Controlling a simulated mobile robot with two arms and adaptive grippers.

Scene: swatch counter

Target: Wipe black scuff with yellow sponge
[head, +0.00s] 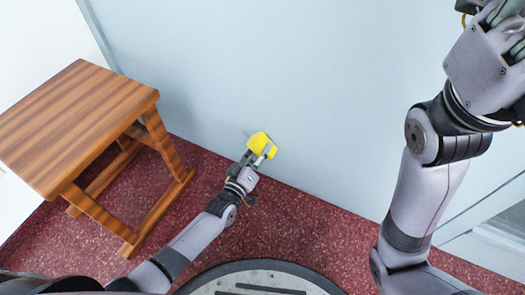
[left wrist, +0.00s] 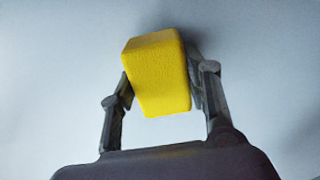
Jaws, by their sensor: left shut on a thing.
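The yellow sponge (head: 261,144) is in my left gripper (head: 259,155), at the pale blue wall low down, just above the red floor. In the left wrist view the sponge (left wrist: 157,75) is a plain yellow block, tilted, held between the two fingers of the left gripper (left wrist: 160,85). The wall fills the background there; I cannot tell whether the sponge touches it. I cannot make out a black scuff in either view; the sponge and gripper may hide it.
A striped wooden stool (head: 80,115) stands on the left, close to my left arm. The pale wall (head: 300,80) is bare and broad. Red speckled floor (head: 310,220) runs along its foot. A pale ledge or frame (head: 490,245) is at the lower right.

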